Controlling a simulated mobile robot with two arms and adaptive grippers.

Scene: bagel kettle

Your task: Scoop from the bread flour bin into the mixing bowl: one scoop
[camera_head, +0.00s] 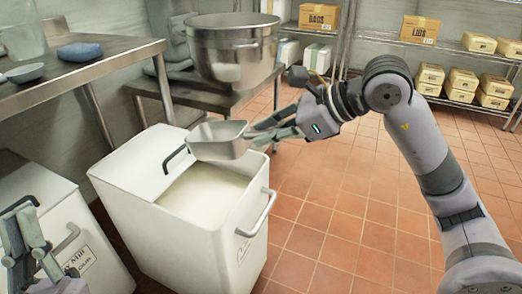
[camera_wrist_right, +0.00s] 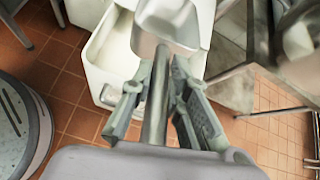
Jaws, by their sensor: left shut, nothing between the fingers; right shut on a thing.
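The open white bin (camera_head: 150,211) stands on the floor with pale flour (camera_head: 205,196) inside; no label on it is readable. It also shows in the wrist view (camera_wrist_right: 102,55). The steel mixing bowl (camera_head: 233,50) sits on a low metal stand behind the bin. My right gripper (camera_head: 280,133) is shut on the handle of a metal scoop (camera_head: 220,142). The scoop is above the bin's back part, roughly level, apart from the bowl. It also shows in the wrist view (camera_wrist_right: 168,22); I cannot tell whether it holds flour. My left gripper (camera_head: 27,225) is shut and empty at the lower left.
A second white bin (camera_head: 90,270) with a partly hidden label stands at the left. A steel table (camera_head: 90,75) above it holds a jar, a blue cloth and a small bowl. Shelves (camera_head: 390,37) with boxes line the back. Tiled floor (camera_head: 330,220) is free at right.

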